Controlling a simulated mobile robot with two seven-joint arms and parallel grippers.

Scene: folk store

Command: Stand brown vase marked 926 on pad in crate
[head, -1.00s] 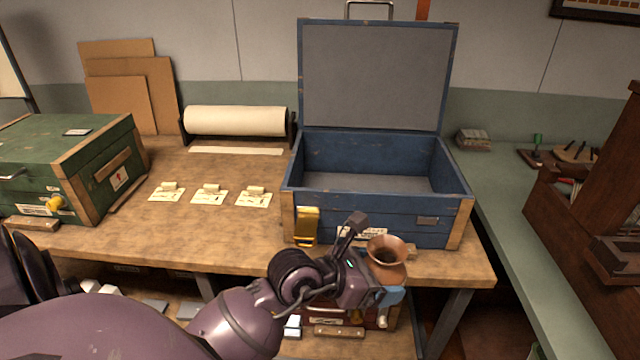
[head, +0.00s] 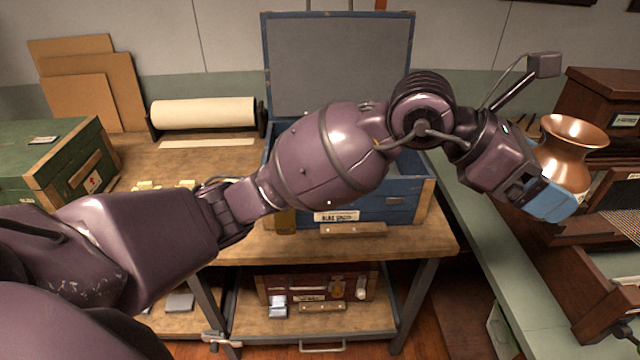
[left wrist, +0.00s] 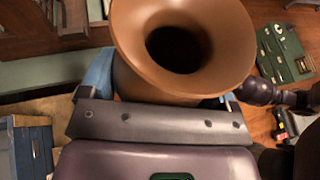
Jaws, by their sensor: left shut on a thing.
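The brown vase (head: 568,152) has a flared mouth and a coppery shine. My left gripper (head: 556,196), with blue fingers, is shut on it and holds it raised, right of the crate and in front of the dark wooden cabinet. In the left wrist view the vase (left wrist: 185,50) fills the top middle, its mouth towards the camera. The mark 926 is not visible. The blue crate (head: 400,205) stands on the bench with its lid (head: 340,62) open. My left arm crosses in front of it, so its inside and the pad are hidden. My right gripper is not in view.
A green case (head: 60,160) stands at the bench's left, near a paper roll (head: 203,113). Dark wooden cabinets (head: 600,100) and a green counter (head: 480,220) are at right, close to the vase. A red case (head: 340,288) sits on the shelf below.

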